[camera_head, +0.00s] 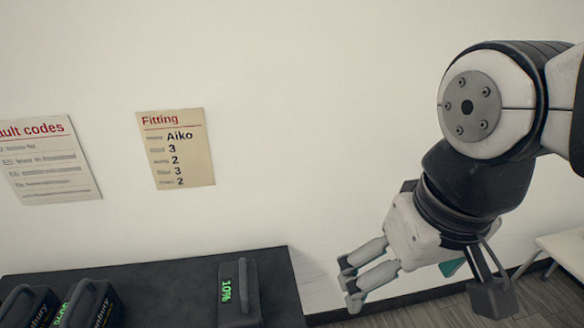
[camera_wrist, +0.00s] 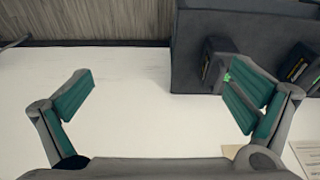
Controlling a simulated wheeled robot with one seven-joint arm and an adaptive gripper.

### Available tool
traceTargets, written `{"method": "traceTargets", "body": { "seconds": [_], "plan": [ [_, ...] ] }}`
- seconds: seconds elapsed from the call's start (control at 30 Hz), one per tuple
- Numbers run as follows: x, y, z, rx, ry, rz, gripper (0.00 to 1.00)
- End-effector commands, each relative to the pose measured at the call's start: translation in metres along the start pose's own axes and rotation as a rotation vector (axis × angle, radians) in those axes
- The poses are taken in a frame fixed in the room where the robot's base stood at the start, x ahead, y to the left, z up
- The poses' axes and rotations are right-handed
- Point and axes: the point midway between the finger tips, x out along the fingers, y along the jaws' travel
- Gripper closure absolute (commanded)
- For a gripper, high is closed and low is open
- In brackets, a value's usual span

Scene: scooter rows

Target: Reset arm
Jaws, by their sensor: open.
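My gripper (camera_head: 352,285) is at the right in the head view, at the end of my bent arm, in front of the white wall and to the right of the dark bench. In the wrist view my gripper (camera_wrist: 165,95) shows its two teal-padded fingers spread wide apart. Nothing is between them. The right finger overlaps part of a dark battery in that view, but I see no sign of a grip on it.
A dark bench (camera_head: 180,268) bears a battery (camera_head: 240,295) showing 10% and others (camera_head: 95,305) at the left. A Fitting sheet (camera_head: 176,150) and a fault codes sheet (camera_head: 48,160) hang on the wall. A white table (camera_head: 565,250) stands at the right edge.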

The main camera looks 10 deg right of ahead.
Motion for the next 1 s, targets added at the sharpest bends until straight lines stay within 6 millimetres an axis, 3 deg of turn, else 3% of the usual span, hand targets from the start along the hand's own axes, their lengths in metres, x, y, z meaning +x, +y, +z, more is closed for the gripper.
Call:
{"method": "traceTargets", "body": {
  "seconds": [0.2, 0.57, 0.9, 1.0],
  "plan": [
    [-0.001, 0.002, 0.025, -0.006, 0.021, -0.032, 0.0],
    [-0.004, 0.002, 0.025, -0.008, 0.025, -0.033, 0.0],
    [-0.067, 0.005, 0.014, -0.011, 0.127, -0.024, 0.0],
    [-0.076, 0.005, 0.011, -0.012, 0.149, -0.022, 0.0]
  ]
}}
